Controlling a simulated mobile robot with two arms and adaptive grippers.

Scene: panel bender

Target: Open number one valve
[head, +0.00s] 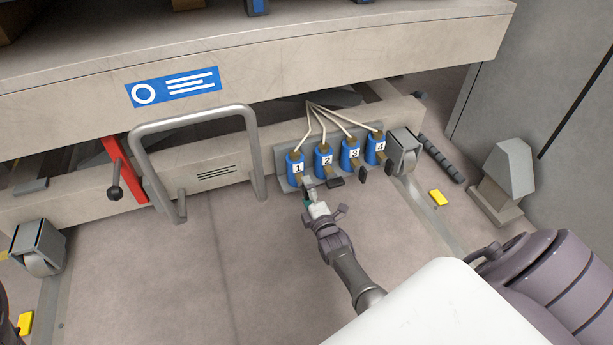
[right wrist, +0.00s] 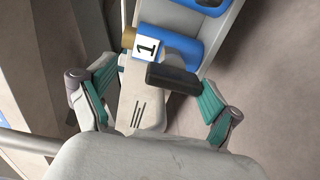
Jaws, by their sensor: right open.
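The number one valve (head: 296,166) is a blue body with a white "1" label, leftmost in a row on a grey bracket in the head view. It also shows in the right wrist view (right wrist: 182,46), with its black handle (right wrist: 172,78) sticking out. My right gripper (head: 313,196) is just below and in front of this valve. In the right wrist view my right gripper (right wrist: 160,82) is open, with its green-padded fingers on either side of the handle. The handle lies across the gap, near the right finger; I cannot tell whether they touch. My left gripper does not show.
Valves two (head: 323,162), three (head: 349,156) and four (head: 375,150) stand close to the right. A caster (head: 404,150) sits right of the valves. The floor in front is mostly clear.

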